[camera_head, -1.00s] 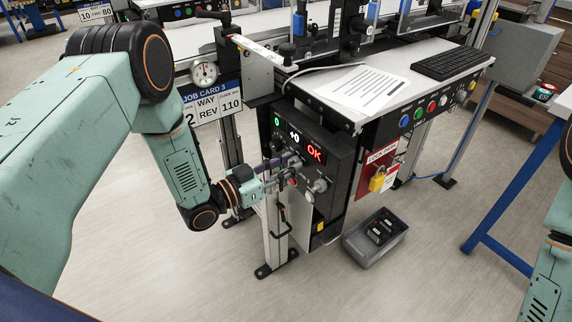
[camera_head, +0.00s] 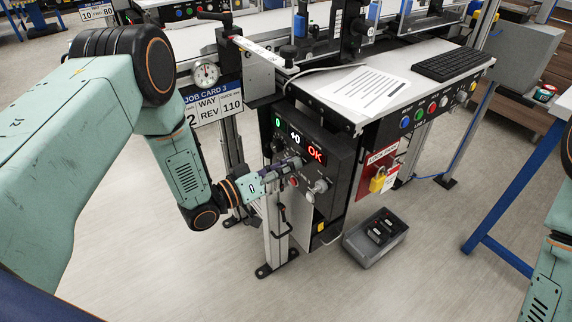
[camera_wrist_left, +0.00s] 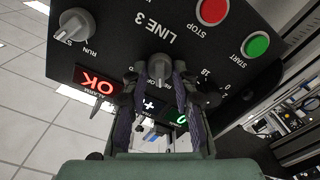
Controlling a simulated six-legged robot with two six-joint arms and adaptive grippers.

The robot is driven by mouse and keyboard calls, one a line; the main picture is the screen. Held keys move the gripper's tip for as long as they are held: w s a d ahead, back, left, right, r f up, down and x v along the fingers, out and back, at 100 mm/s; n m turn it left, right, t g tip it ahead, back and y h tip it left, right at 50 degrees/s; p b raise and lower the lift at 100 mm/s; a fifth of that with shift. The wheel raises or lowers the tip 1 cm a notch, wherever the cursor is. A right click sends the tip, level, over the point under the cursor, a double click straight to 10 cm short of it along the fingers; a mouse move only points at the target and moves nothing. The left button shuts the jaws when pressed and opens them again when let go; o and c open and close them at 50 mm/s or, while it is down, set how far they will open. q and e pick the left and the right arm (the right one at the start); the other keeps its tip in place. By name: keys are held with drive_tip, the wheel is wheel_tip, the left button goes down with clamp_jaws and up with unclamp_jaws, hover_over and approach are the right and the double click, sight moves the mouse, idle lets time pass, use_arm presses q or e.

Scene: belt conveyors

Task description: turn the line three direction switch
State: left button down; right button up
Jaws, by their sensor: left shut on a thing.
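The line 3 control box (camera_head: 328,170) is black and stands under the bench's left end. Its display (camera_head: 314,154) shows a green 0, +0 and a red OK. In the left wrist view the panel (camera_wrist_left: 200,48) appears upside down, lettered LINE 3. My left gripper (camera_head: 292,164) is at the box front. In the wrist view its fingers (camera_wrist_left: 156,80) are shut on the grey middle knob (camera_wrist_left: 159,67), one finger on each side. That knob's own label and pointer are hidden or unreadable. My right gripper is out of view.
A RUN selector (camera_wrist_left: 75,25), red STOP button (camera_wrist_left: 212,11) and green START button (camera_wrist_left: 256,45) surround the held knob. Job card 3 (camera_head: 214,104) reads WAY REV, 110. A yellow padlock (camera_head: 377,181) hangs right of the box. A grey bin (camera_head: 374,240) sits on the floor.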

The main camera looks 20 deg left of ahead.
use_arm(q)
drive_tip(key=shift+n, duration=1.2)
drive_tip(key=c, duration=1.1)
unclamp_jaws()
drive_tip(key=shift+d, duration=0.1)
drive_tip(key=v, duration=1.2)
